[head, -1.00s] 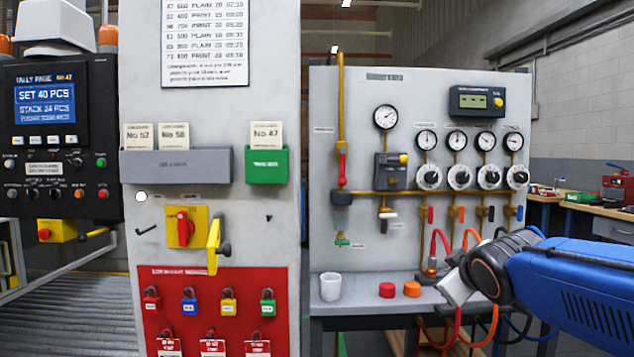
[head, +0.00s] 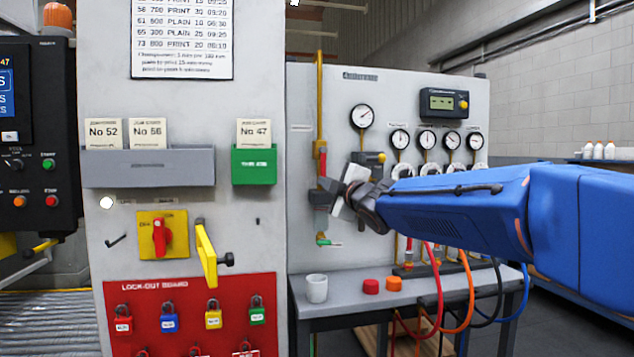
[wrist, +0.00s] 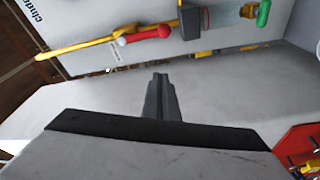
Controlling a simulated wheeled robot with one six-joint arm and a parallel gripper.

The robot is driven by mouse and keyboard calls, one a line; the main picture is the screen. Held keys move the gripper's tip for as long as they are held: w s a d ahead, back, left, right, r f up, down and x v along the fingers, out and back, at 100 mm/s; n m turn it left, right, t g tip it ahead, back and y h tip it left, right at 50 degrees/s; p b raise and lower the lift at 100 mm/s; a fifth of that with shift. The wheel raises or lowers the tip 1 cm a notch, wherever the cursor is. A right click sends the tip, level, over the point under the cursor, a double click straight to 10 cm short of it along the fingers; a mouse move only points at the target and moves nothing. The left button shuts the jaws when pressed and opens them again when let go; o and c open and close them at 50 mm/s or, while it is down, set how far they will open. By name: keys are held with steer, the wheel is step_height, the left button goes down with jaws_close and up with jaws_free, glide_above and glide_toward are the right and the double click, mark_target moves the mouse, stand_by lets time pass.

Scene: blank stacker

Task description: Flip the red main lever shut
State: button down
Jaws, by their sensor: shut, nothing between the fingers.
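The red lever (head: 322,160) sits on the upright yellow pipe at the left of the grey gauge panel. Its handle lies along the pipe. The wrist view shows the lever (wrist: 150,33) sideways, with a pale pivot and a rounded red end. My gripper (head: 328,184) is in front of the panel, close to the lever's lower part in the head picture. In the wrist view its dark fingers (wrist: 160,78) are together with nothing between them, and the lever appears past their tips. I cannot tell the exact gap. The gripper partly hides the pipe fittings.
A green-handled valve (head: 325,240) is below on the pipe. The panel's shelf holds a white cup (head: 316,288) and red and orange caps (head: 371,285). At left, a white column carries a yellow-plated red switch (head: 160,236) and a protruding yellow handle (head: 206,255).

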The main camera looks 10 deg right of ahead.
mark_target(323, 166)
steer(key=w+d, duration=0.1)
steer(key=w, duration=1)
steer(key=shift+w+f, duration=0.25)
steer(key=shift+w, duration=0.05)
steer(key=shift+d, duration=0.2)
